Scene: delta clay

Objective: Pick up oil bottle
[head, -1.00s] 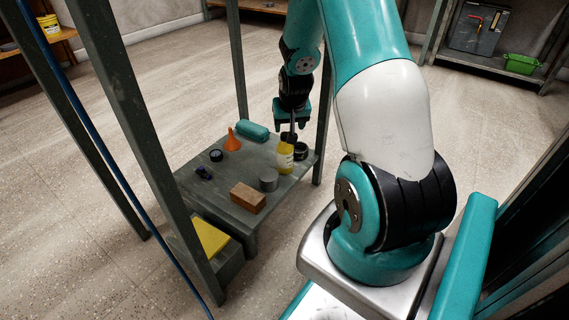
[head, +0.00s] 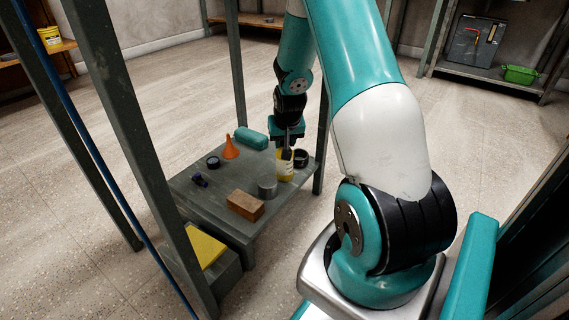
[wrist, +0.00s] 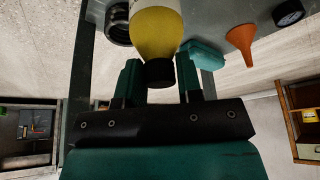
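The oil bottle (head: 285,171) is yellow with a pale label and a black cap, and stands upright near the far right corner of the grey table (head: 222,205). My gripper (head: 288,152) points down over its top, and a finger hides part of it in the head view. In the wrist view the bottle (wrist: 155,32) has its black cap between the two fingers of my gripper (wrist: 158,68). A gap shows on each side of the cap, so the gripper is open around it.
A dark round container (head: 301,158) stands close beside the bottle. Upright posts (head: 320,140) frame the table.

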